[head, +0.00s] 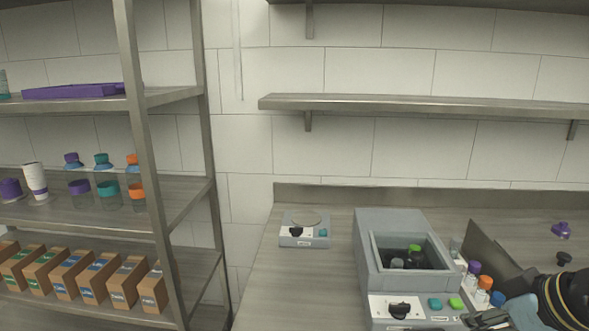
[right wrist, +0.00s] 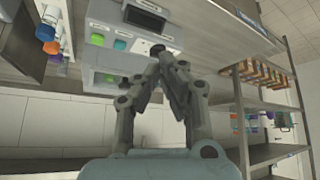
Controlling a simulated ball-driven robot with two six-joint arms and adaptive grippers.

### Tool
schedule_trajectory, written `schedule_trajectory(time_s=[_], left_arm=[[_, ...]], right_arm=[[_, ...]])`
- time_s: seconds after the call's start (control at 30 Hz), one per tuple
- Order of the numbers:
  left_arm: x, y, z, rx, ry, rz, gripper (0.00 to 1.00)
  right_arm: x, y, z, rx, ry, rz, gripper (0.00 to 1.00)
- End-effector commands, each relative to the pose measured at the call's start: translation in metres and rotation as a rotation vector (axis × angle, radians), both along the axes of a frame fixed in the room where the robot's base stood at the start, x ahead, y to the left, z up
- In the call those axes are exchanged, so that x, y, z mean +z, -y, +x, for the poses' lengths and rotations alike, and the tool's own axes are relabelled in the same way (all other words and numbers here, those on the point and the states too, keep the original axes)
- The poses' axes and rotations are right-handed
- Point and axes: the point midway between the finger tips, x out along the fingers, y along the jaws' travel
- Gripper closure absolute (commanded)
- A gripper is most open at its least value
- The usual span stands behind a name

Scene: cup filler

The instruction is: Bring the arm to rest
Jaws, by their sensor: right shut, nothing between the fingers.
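My right gripper (head: 485,319) shows at the lower right of the head view, in front of the grey machine (head: 376,262), partly cut off by the bottom edge. In the right wrist view my right gripper (right wrist: 160,54) has its fingers together at the tips, shut and empty, with the machine's front panel (right wrist: 125,38) beyond them. The machine has an open chamber holding items with a green cap (head: 415,248), a black knob (head: 399,310), and a teal and a green button (head: 455,303). My left gripper is not in view.
Small bottles with purple, orange and blue caps (head: 485,283) stand right of the machine, close to my right arm. A small scale-like device (head: 304,232) sits on the counter to the left. A metal rack (head: 180,215) with bottles and boxes stands farther left. Bare counter (head: 295,290) lies between.

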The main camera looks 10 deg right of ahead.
Motion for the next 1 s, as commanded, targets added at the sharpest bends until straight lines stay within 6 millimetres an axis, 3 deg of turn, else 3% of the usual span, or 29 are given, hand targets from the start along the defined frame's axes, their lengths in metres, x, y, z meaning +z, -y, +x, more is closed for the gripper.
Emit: schedule_trajectory(time_s=[0.1, 0.3, 0.67, 0.87, 1.0], left_arm=[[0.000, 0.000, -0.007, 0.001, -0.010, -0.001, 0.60], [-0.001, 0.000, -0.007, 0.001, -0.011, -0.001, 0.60], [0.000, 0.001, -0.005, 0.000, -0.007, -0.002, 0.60], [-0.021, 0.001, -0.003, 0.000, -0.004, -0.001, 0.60], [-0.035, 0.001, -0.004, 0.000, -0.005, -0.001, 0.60]], right_arm=[[-0.008, -0.026, -0.024, -0.003, -0.038, -0.012, 1.00], [-0.010, -0.059, -0.064, -0.034, -0.113, -0.050, 1.00], [0.006, -0.090, -0.131, -0.160, -0.263, -0.089, 1.00], [-0.061, -0.084, -0.123, -0.168, -0.294, -0.100, 1.00], [-0.117, -0.081, -0.118, -0.171, -0.312, -0.100, 1.00]])
